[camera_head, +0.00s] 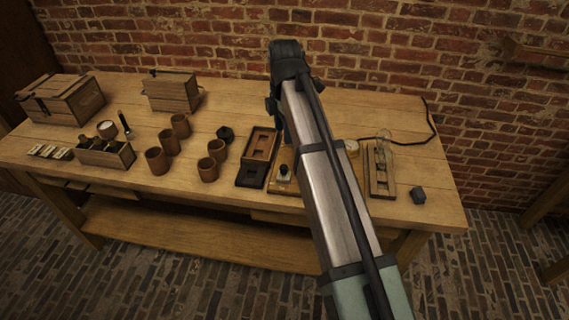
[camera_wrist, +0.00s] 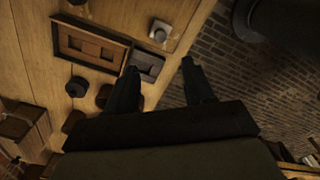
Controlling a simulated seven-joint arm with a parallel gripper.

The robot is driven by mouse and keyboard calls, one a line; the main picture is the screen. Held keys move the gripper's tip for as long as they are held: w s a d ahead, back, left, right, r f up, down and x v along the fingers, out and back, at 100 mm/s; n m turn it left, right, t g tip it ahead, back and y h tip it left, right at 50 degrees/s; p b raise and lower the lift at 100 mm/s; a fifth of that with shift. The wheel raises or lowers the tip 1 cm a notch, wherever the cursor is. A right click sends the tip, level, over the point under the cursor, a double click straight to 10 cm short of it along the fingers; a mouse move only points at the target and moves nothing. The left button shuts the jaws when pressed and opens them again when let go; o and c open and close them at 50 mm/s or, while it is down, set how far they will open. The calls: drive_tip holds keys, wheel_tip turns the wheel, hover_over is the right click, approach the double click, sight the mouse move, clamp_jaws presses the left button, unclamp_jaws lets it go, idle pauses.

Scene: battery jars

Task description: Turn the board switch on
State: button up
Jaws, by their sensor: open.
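The wooden board (camera_head: 274,184) lies near the front edge of the bench, partly hidden behind my arm. On its near left corner sits the switch (camera_head: 284,173), a dark knob on a pale plate. The switch also shows in the wrist view (camera_wrist: 160,33), near the top; whether it is on or off is too small to tell. My gripper (camera_wrist: 160,76) is open and empty in the wrist view, its fingers apart from the switch and below it in the picture. In the head view my arm hides the fingers.
A shallow wooden tray (camera_head: 263,145) and a dark slotted block (camera_head: 252,174) lie left of the board. Several brown jars (camera_head: 158,161) stand further left. A wooden stand (camera_head: 381,184) and a dark block (camera_head: 418,196) are to the right. Wooden boxes (camera_head: 172,95) stand behind.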

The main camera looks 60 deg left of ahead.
sight(285, 167)
wheel_tip(285, 167, down, 14)
drive_tip(key=shift+r, duration=0.2)
idle(0.4)
drive_tip(key=shift+c, duration=0.4)
clamp_jaws()
